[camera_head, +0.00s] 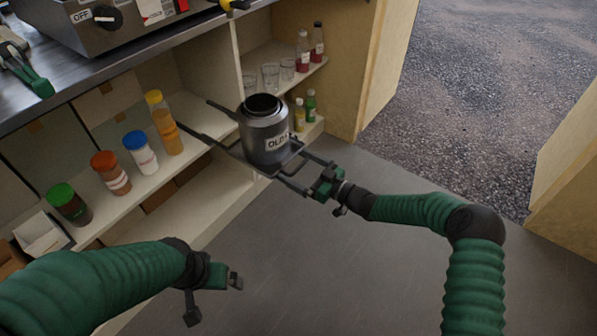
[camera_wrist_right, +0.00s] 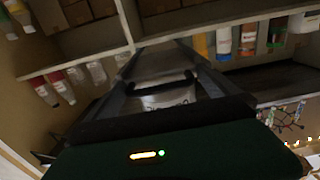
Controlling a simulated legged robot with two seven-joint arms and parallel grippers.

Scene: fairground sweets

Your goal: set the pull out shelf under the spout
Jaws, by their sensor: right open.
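My right gripper (camera_head: 309,176) is open in front of the canister, close to the dark frame; contact cannot be told. The right wrist view shows a dark handle (camera_wrist_right: 160,86) between two dark bars. My left gripper (camera_head: 236,281) is low at left, away from it. No spout is clearly visible.
A shelf unit holds bottles with coloured caps (camera_head: 141,151), glasses (camera_head: 270,76) and red bottles (camera_head: 303,50). A steel counter (camera_head: 60,67) above carries a machine with an OFF knob (camera_head: 108,17) and a green-handled tool (camera_head: 36,82). The grey floor (camera_head: 340,265) is clear.

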